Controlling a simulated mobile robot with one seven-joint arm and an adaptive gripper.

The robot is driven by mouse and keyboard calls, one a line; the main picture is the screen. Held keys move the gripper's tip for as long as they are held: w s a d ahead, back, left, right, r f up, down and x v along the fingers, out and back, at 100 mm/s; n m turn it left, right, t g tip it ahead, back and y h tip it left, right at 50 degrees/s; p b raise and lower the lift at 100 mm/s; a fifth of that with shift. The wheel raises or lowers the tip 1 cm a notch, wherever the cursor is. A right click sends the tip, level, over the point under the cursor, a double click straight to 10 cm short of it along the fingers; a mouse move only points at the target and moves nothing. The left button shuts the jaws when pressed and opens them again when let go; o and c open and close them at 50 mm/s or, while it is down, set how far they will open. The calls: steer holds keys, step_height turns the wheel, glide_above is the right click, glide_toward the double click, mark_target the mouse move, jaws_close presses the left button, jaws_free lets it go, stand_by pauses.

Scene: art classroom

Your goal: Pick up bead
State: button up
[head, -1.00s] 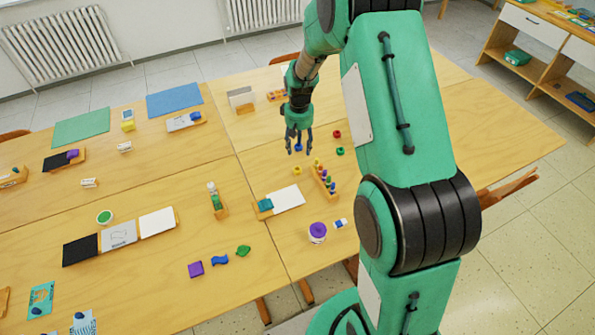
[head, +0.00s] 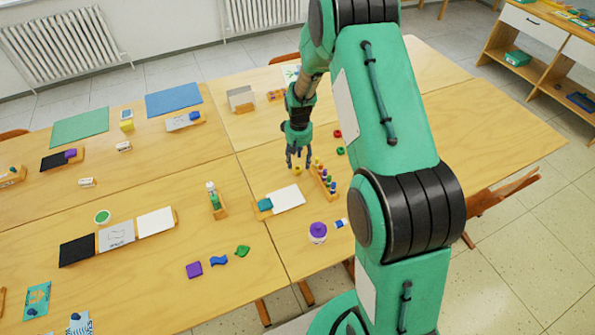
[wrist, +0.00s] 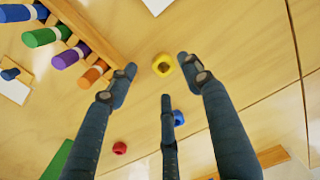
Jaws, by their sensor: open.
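A yellow ring-shaped bead (wrist: 163,66) lies on the wooden table, between and just beyond my fingertips in the wrist view. In the head view the yellow bead (head: 297,171) is right below my gripper (head: 298,162). My gripper (wrist: 158,76) is open, its three fingers spread and pointing down, with nothing between them. A blue bead (wrist: 178,118) lies partly behind a finger in the wrist view. A red bead (wrist: 119,148) lies farther off; it also shows in the head view (head: 337,133). A green bead (head: 340,150) lies near the red one.
A wooden rack with coloured pegs (head: 325,180) stands close to the right of my gripper; its pegs (wrist: 75,52) show upper left in the wrist view. A white sheet (head: 287,198) and a purple-topped pot (head: 317,231) are nearer the front.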

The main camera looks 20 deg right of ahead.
mark_target(298, 167)
steer(key=shift+a+f+b, duration=0.15)
steer(key=shift+f+b, duration=0.7)
steer(key=shift+f, duration=1.75)
steer(key=c, duration=0.7)
